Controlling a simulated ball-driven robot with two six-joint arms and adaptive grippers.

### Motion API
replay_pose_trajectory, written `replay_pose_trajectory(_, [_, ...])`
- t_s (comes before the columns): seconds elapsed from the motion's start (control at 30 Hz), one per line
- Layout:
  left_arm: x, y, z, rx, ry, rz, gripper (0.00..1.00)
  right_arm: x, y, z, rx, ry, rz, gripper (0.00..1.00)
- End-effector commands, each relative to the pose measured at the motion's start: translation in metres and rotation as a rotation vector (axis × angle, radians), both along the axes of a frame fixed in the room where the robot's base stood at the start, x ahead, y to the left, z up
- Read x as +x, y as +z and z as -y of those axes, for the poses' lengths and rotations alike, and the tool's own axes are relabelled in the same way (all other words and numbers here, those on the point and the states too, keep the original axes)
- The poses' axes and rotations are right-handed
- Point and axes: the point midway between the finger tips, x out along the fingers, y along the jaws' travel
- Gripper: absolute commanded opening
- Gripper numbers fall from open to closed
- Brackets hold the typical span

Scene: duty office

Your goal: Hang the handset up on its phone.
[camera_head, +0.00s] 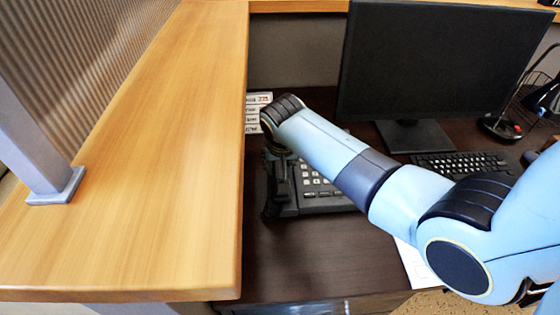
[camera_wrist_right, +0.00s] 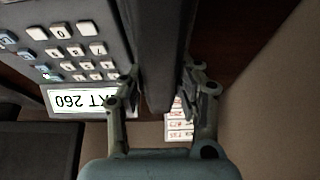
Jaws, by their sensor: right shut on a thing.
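The desk phone (camera_head: 322,200) is dark with light keys and stands on the dark desk, partly hidden by my right arm. In the wrist view its keypad side (camera_wrist_right: 65,45) shows at the upper left, with an upside-down label reading 260. My right gripper (camera_head: 276,158) is at the left side of the phone, pointing down. In the wrist view its two fingers (camera_wrist_right: 160,92) are shut on the black handset (camera_wrist_right: 162,50), one on each side. The handset (camera_head: 281,188) runs along the phone's left side. I cannot tell whether it rests in the cradle. My left gripper is out of view.
A wooden counter ledge (camera_head: 150,150) rises close on the left. A monitor (camera_head: 440,70) and keyboard (camera_head: 465,163) stand at the right. White cards (camera_head: 258,108) are behind the gripper. Some bare desk (camera_head: 310,255) lies in front of the phone.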

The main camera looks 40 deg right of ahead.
Motion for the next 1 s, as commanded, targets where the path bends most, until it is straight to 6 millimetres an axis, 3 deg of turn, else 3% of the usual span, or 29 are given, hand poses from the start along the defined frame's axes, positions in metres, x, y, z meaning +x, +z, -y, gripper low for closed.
replay_pose_trajectory(0.87, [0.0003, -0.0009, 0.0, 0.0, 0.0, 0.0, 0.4, 0.0003, -0.0066, -0.0001, 0.0, 0.0, 0.001, 0.0])
replay_pose_trajectory(0.9, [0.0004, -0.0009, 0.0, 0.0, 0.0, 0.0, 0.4, 0.0003, -0.0066, 0.0, 0.0, 0.0, 0.001, 0.38])
replay_pose_trajectory(1.0, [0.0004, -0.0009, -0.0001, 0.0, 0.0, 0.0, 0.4, 0.0002, -0.0066, 0.0, 0.0, 0.0, 0.001, 0.51])
